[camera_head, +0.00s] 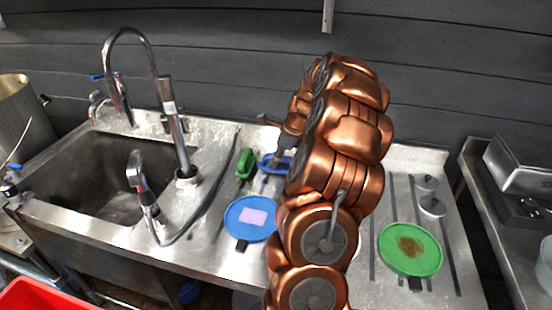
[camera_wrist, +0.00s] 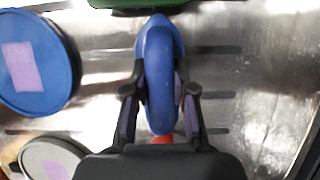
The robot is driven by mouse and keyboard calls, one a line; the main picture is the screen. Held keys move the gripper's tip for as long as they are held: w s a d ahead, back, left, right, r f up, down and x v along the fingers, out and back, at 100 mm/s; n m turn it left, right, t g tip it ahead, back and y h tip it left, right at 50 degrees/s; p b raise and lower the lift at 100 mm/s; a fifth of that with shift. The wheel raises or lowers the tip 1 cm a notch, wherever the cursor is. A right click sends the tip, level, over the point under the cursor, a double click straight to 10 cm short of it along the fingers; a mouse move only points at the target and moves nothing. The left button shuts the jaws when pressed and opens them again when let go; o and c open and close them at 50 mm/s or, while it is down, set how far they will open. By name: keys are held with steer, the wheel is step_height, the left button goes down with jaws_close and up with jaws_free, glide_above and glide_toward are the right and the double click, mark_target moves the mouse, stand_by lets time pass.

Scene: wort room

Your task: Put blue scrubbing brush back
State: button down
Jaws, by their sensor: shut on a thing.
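The blue scrubbing brush (camera_wrist: 158,70) is long and rounded and lies lengthwise between my fingers in the wrist view. My gripper (camera_wrist: 160,100) is shut on it, one finger at each side. In the head view the brush (camera_head: 268,164) shows beside the green brush, partly hidden by my gripper (camera_head: 280,159) and arm. It is at or just above the steel drainboard; I cannot tell whether it touches. The green brush (camera_head: 245,164) lies just left of it, and its edge shows at the top of the wrist view (camera_wrist: 135,4).
A blue round lid (camera_head: 250,218) with a pink patch lies in front of the brushes. A green round lid (camera_head: 410,249) and small metal lids (camera_head: 432,206) lie right of my arm. The sink (camera_head: 95,178) and tall tap (camera_head: 172,125) stand left. A dark wall rises behind.

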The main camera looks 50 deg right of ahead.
steer(key=c, duration=1)
jaws_free()
steer(key=shift+o, duration=0.2)
steer(key=b+v, duration=0.1)
steer(key=v, duration=1.1)
steer(key=shift+b, duration=0.35)
steer(key=shift+r, duration=0.1)
